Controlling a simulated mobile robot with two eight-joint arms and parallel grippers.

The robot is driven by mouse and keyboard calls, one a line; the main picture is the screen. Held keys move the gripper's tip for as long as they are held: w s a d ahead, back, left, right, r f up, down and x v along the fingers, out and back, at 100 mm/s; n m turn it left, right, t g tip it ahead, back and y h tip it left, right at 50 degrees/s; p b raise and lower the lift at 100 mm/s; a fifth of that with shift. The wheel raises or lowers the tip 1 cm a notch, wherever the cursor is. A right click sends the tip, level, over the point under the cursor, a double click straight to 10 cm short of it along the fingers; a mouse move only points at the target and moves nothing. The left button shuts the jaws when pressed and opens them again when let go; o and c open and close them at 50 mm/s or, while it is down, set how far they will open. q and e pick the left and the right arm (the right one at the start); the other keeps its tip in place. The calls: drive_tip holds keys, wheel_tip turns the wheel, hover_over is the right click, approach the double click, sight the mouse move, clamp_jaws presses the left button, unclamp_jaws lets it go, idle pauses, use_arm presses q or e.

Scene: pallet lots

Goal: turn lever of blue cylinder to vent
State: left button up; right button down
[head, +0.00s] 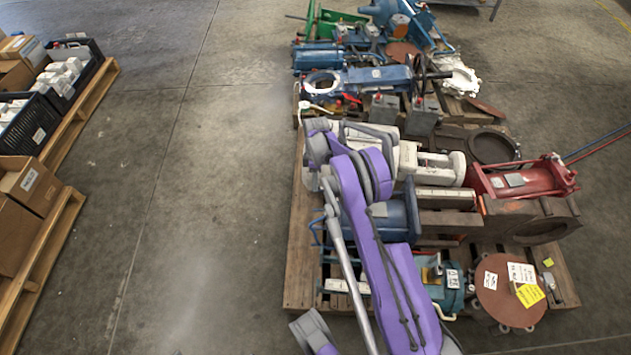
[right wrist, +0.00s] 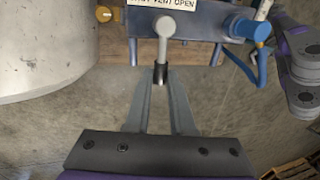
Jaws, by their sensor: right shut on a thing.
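The blue cylinder (head: 398,214) lies on the near pallet, partly hidden behind my purple right arm. In the right wrist view, a blue valve block (right wrist: 205,22) carries a label strip (right wrist: 165,4) whose readable part ends in "VENT OPEN". A pale grey lever (right wrist: 164,28) with a round hub points down the picture from the block. My right gripper (right wrist: 160,76) is shut on the lever's dark end. My left gripper is not in view.
A pale cylinder (right wrist: 45,45) stands close at the left in the wrist view. A brass fitting (right wrist: 104,14) and a blue hose (right wrist: 240,66) flank the block. The floor (head: 200,200) at left is clear.

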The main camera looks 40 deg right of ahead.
drive_tip(key=c, duration=0.8)
unclamp_jaws()
drive_tip(key=shift+o, duration=0.2)
drive_tip(key=p+v, duration=0.2)
drive_tip(key=v, duration=0.9)
drive_tip(key=shift+f, duration=0.1)
